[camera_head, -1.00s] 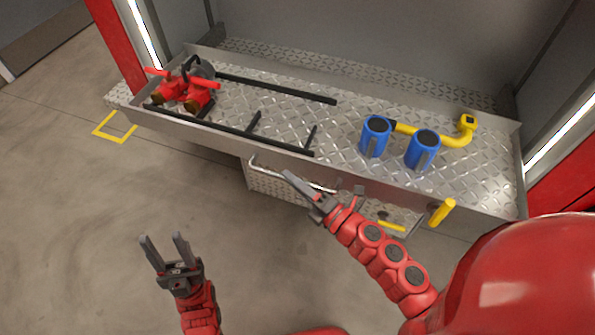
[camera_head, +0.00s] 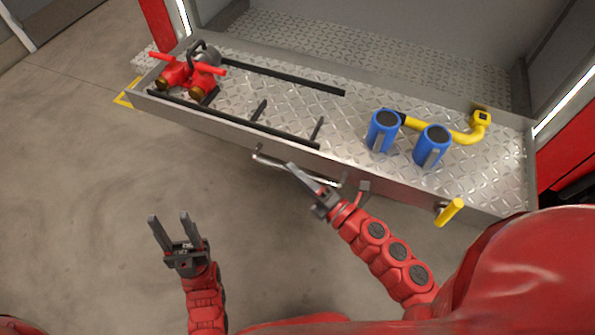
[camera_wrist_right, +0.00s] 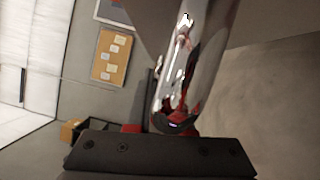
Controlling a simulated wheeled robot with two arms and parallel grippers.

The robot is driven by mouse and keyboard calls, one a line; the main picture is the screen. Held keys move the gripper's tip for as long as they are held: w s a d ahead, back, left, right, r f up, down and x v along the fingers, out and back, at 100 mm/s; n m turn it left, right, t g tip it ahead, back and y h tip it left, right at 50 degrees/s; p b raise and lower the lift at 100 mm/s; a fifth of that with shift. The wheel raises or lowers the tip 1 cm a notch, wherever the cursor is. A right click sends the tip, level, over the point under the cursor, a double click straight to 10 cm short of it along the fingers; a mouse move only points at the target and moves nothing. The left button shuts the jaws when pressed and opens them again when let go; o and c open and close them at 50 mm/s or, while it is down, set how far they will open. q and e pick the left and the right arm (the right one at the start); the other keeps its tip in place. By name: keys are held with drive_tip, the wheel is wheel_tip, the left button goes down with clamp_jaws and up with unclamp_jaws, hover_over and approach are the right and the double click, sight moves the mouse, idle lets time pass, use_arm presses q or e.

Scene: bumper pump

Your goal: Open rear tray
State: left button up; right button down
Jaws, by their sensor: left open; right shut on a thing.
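The rear tray (camera_head: 225,128) is a long metal tray with a diamond-plate floor, partly drawn out of the red vehicle's compartment. A chrome bar handle (camera_head: 268,161) runs along its front face. My right gripper (camera_head: 306,182) is at that handle and shut on it; in the right wrist view the shiny chrome bar (camera_wrist_right: 190,75) rises from the dark jaw. Part of the handle is hidden behind the gripper. My left gripper (camera_head: 171,222) is open and empty over the floor, in front of the tray and apart from it.
On the tray are a red valve fitting (camera_head: 183,76), black rails (camera_head: 285,78), two blue cylinders (camera_head: 383,131) and a yellow pipe (camera_head: 468,137). A yellow lever (camera_head: 449,212) sticks out at the front right. Grey floor (camera_head: 80,190) lies clear at left.

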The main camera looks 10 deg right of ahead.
drive_tip(key=c, duration=0.8)
unclamp_jaws()
drive_tip(key=p+v, duration=0.4)
drive_tip(key=v, duration=1.3)
drive_tip(key=shift+s+p, duration=0.25)
drive_tip(key=shift+p, duration=0.15)
drive_tip(key=shift+d, duration=0.1)
